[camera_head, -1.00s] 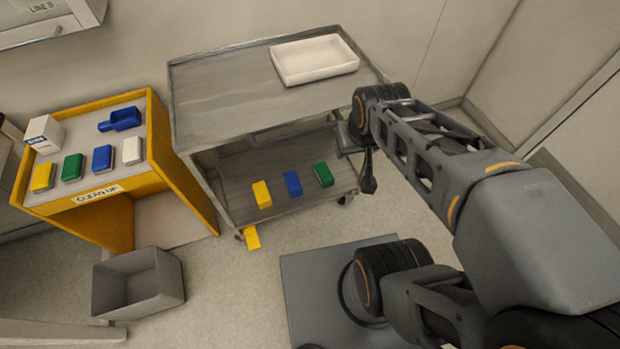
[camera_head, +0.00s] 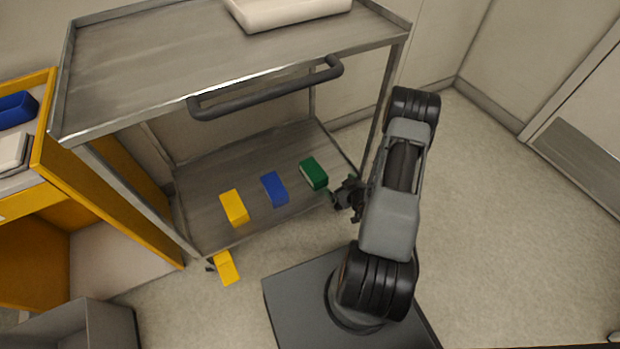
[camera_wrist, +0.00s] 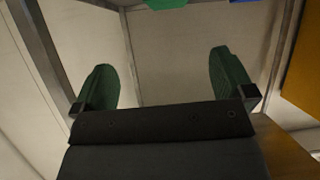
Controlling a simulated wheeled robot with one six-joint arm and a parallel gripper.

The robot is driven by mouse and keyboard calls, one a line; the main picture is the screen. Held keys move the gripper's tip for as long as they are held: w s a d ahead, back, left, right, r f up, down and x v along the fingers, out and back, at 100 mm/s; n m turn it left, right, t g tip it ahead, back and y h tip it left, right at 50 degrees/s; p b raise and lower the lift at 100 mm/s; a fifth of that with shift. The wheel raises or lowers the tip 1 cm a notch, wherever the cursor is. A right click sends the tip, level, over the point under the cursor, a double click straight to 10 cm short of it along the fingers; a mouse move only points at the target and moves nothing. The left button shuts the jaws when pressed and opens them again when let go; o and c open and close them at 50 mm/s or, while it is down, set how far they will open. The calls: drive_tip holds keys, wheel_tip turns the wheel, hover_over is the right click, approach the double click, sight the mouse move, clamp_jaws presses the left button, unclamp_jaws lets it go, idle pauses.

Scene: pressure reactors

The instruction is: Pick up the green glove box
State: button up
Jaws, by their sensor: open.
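The green glove box (camera_head: 314,174) lies on the lower shelf (camera_head: 250,226) of the metal cart, at the right end of a row with a blue box (camera_head: 274,189) and a yellow box (camera_head: 234,207). My gripper (camera_head: 341,193) is close to the right of the green box, by the shelf's front right edge, apart from it. In the wrist view my gripper (camera_wrist: 163,85) is open with nothing between its fingers. A green box (camera_wrist: 166,3) and a blue patch (camera_wrist: 243,1) show at that view's top edge, mostly cut off.
The cart's upper shelf (camera_head: 150,60) with a dark handle (camera_head: 265,90) overhangs the lower shelf. Cart posts (camera_head: 388,85) stand at its corners. A white tray (camera_head: 290,10) rests on top. A yellow stand (camera_head: 50,150) and grey bin (camera_head: 85,325) are left. Floor at right is clear.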

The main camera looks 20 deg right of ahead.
sight(318, 176)
drive_tip(key=shift+t, duration=0.5)
drive_tip(key=w+f+b, duration=0.1)
drive_tip(key=w+f, duration=0.1)
drive_tip(key=w+a+f+b, duration=0.1)
drive_tip(key=w+f, duration=0.1)
drive_tip(key=w+a+f+b, duration=0.1)
drive_tip(key=w+f, duration=0.1)
drive_tip(key=shift+w+f, duration=0.1)
drive_tip(key=shift+w, duration=0.15)
drive_tip(key=shift+m, duration=0.3)
drive_tip(key=shift+b+x, duration=1.7)
drive_tip(key=shift+x, duration=1.3)
drive_tip(key=shift+a, duration=0.2)
drive_tip(key=c, duration=1.1)
